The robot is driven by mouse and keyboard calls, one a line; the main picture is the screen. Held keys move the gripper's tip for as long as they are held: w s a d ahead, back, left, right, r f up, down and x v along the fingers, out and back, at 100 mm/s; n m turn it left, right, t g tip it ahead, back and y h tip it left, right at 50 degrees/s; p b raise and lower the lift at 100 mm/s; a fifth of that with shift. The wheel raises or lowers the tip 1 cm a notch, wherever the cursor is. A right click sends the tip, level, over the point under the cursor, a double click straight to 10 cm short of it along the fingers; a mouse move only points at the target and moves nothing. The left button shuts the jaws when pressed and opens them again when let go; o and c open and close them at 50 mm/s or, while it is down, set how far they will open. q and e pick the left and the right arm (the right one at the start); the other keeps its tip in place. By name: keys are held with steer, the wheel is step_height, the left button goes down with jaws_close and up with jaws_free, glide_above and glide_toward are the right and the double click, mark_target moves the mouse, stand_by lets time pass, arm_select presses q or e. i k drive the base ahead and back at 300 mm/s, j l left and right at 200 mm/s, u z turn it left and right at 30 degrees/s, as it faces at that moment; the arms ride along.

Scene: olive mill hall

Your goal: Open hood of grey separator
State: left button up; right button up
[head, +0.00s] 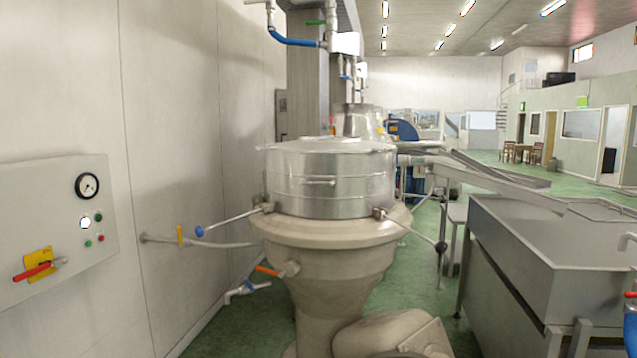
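The grey separator (338,262) stands upright in the middle of the head view, with a tapered pale body. Its shiny metal hood (331,178) sits flat on the body's rim and looks closed. A small horizontal handle (318,182) is on the hood's front. A clamp lever with a blue knob (199,231) sticks out to the left of the rim. Another lever with a dark knob (441,247) sticks out to the right. Neither of my grippers is in view, and nothing touches the hood.
A wall panel (60,225) with a gauge and red lever is at the left. A large metal basin (545,240) stands close at the right. Pipes with a blue section (295,42) hang above the hood. Green floor (425,290) shows between separator and basin.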

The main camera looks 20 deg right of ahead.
mark_target(334, 170)
steer(key=j+z, duration=0.1)
steer(key=z, duration=0.3)
steer(key=j+z, duration=0.15)
steer(key=z, duration=0.3)
steer(key=i, duration=0.05)
